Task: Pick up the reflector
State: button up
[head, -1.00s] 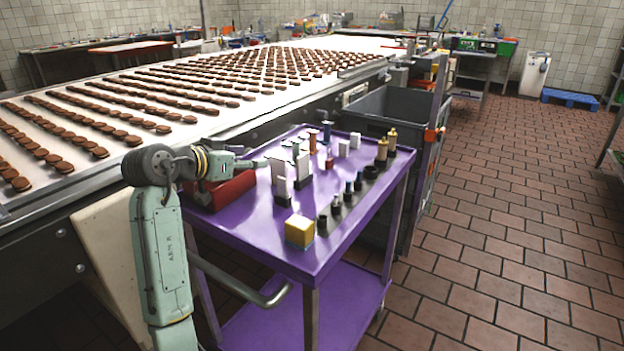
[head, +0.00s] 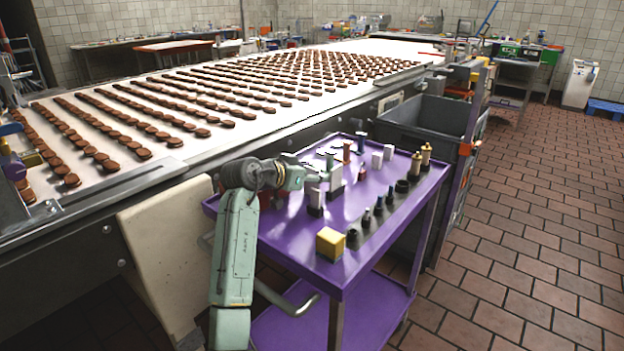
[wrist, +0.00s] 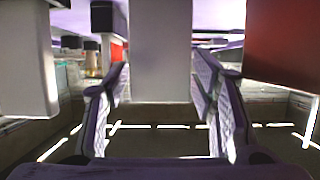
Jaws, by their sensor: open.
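No single item is clearly marked as the reflector; several upright white blocks stand on the purple cart. In the wrist view, one white block (wrist: 160,45) stands between the fingers of my gripper (wrist: 160,80), with space visible on both sides. My gripper is open. In the head view, my gripper (head: 312,180) is low over the cart, close beside the white blocks with dark bases (head: 316,198). Which block is between the fingers is hard to tell in the head view.
A second white block (wrist: 27,60) is close on the left and a red box (wrist: 285,45) close on the right. The purple cart (head: 290,243) also holds a yellow cube (head: 330,243), black round parts and yellow-topped bottles (head: 426,154). A conveyor (head: 240,125) with biscuits runs behind.

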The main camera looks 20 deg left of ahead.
jog(key=shift+c, duration=0.4)
jog(key=c, duration=0.7)
jog(key=shift+r+b, duration=0.3)
jog(key=shift+r, duration=0.15)
jog(key=shift+c, duration=0.3)
jog(key=s+f+b+v, duration=0.1)
jog(key=f+b+v, duration=0.1)
jog(key=v, duration=0.6)
jog(key=a+f+b+v, duration=0.1)
jog(key=f+b+v, duration=0.15)
jog(key=v, duration=0.65)
jog(key=w+d+r+p, duration=0.1)
jog(key=w+d+r, duration=0.25)
jog(key=w, duration=0.35)
jog(key=w+d+r+p, duration=0.2)
jog(key=w+r, duration=0.2)
jog(key=w, duration=0.4)
jog(key=f, duration=0.3)
jog(key=f+p, duration=0.1)
jog(key=f, duration=0.1)
jog(key=shift+w+d+f, duration=0.35)
jog(key=shift+f+p, duration=0.5)
jog(key=shift+f, duration=1.65)
